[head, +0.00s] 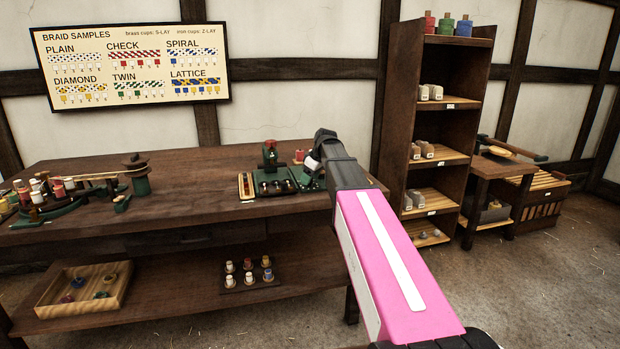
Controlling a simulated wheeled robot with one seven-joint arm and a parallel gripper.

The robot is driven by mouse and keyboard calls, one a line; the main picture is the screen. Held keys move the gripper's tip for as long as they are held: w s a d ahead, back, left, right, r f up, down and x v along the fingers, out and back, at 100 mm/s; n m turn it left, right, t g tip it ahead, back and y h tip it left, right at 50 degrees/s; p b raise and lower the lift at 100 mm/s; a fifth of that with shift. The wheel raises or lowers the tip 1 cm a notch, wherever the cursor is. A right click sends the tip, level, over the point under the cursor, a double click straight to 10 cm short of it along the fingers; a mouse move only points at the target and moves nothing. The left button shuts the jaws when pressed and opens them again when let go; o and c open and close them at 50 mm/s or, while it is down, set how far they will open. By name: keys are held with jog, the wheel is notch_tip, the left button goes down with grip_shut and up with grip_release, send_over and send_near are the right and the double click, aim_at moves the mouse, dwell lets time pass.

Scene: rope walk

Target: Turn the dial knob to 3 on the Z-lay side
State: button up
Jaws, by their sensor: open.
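My arm reaches out over the right end of the wooden bench (190,165). My gripper (307,170) is at the green device (266,191) there; it is small in view and partly hidden by my own wrist, with no object seen between its jaws. The device has a dark green upright with a red top (270,146) and several small dark round parts in front. I cannot make out which of these is the dial knob, its numbers or its setting. A sign (131,66) on the wall reads "brass cups: S-LAY" and "iron cups: Z-LAY".
A wooden strip with coloured pieces (245,187) lies left of the device. A green braiding apparatus with bobbins (60,196) fills the bench's left end. A tall shelf (399,110) stands close on the right.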

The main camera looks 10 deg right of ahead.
jog(key=shift+c, duration=0.3)
jog(key=c, duration=0.9)
jog(key=shift+o, duration=0.2)
